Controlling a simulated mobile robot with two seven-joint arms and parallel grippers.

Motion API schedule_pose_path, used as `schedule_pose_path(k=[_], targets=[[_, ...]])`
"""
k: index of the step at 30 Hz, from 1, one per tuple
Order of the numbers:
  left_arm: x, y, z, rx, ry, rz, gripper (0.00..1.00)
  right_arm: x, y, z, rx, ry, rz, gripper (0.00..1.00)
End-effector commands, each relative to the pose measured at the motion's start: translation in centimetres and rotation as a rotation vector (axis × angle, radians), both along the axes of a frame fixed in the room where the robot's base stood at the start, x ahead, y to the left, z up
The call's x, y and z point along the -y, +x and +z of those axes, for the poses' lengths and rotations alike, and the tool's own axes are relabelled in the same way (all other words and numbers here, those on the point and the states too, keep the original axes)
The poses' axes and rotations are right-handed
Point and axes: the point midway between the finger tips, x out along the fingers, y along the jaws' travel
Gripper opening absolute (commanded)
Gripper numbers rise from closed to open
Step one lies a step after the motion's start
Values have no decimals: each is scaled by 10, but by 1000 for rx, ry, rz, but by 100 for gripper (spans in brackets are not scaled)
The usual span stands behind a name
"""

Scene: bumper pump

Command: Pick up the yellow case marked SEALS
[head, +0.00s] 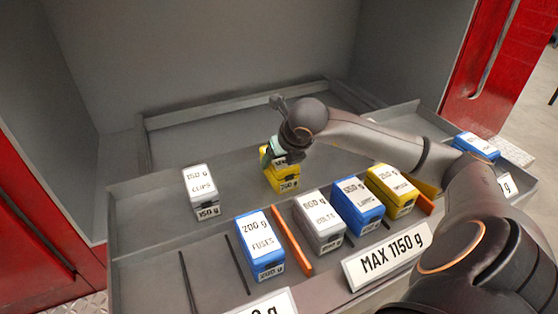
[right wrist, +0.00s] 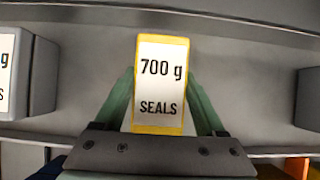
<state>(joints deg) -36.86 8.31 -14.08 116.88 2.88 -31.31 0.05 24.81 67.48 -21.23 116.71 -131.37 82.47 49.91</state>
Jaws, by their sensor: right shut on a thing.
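The yellow case marked SEALS (head: 283,181) is at the back middle of the grey tray in the head view, partly hidden by my right gripper above it. In the right wrist view the case (right wrist: 160,84) has a white label reading 700 g SEALS. My right gripper (head: 279,152) comes down on it from above. Its green fingers (right wrist: 160,100) are at both sides of the case, shut on it. I cannot tell whether the case rests on the tray or is slightly raised. My left gripper is not in view.
A white CLIPS case (head: 203,192) stands to the left. In front are a blue FUSES case (head: 260,245), a grey BOLTS case (head: 320,222), a blue LAMPS case (head: 357,205) and another yellow case (head: 391,191). An orange divider (head: 291,240) lies between FUSES and BOLTS. A MAX 1150 g sign (head: 389,257) is in front.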

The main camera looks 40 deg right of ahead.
Motion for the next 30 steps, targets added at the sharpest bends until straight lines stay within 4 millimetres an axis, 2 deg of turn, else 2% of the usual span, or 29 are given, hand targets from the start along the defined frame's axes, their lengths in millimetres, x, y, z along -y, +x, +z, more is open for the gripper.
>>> schedule_pose_path(k=[14, 19, 23, 30], targets=[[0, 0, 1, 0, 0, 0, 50, 0, 1, 4, 8, -1, 0, 0], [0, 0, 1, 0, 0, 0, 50, 1, 1, 14, 9, -1, -1, 0], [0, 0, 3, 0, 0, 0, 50, 1, 2, 34, 13, -1, -1, 0], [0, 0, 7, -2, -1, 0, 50, -22, -34, 87, 14, -4, 4, 0]])
